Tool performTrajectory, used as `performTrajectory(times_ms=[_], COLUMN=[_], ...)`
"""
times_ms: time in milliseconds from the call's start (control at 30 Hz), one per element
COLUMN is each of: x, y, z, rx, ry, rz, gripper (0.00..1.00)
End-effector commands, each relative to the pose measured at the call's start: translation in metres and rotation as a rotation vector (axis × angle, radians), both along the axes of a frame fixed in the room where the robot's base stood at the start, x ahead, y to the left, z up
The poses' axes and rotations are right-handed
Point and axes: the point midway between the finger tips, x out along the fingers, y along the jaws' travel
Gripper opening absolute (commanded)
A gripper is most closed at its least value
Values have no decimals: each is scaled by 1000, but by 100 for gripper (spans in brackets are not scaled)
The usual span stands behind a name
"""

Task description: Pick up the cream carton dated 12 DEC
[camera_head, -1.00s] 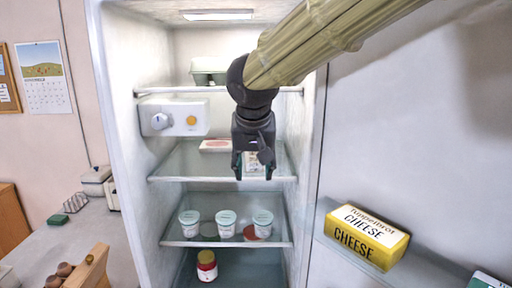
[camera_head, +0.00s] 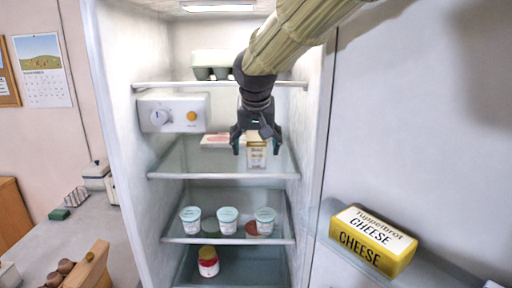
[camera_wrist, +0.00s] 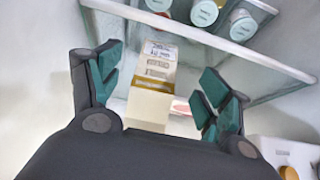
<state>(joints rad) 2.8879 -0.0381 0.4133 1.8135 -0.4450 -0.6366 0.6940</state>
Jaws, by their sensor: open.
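A small white and tan carton (camera_head: 257,156) stands upright on the middle fridge shelf, below and between my gripper's fingers. It also shows in the wrist view (camera_wrist: 153,78), with dark print near one end that is too blurred to read surely. My gripper (camera_head: 256,145) is open and empty, pointing down in front of the carton's upper part. In the wrist view my gripper's fingers (camera_wrist: 160,82) spread to either side of the carton, apparently without touching it. The head view hides part of the carton's top behind my gripper.
A flat pink and white pack (camera_head: 215,140) lies left of the carton. Three lidded cups (camera_head: 228,222) stand on the shelf below, a red-and-yellow jar (camera_head: 208,262) lower. An egg box (camera_head: 211,66) sits above. The door holds a cheese box (camera_head: 372,240).

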Motion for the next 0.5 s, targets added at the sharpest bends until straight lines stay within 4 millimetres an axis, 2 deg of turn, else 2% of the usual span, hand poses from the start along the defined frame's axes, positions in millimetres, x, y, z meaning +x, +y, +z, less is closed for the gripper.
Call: performTrajectory(times_ms=[267, 467, 500], x=[13, 37, 39], y=[0, 0, 0], z=[1, 1, -6], rx=[1, 1, -1], ry=[1, 2, 4], rz=[0, 0, 0], gripper=[78, 78, 78])
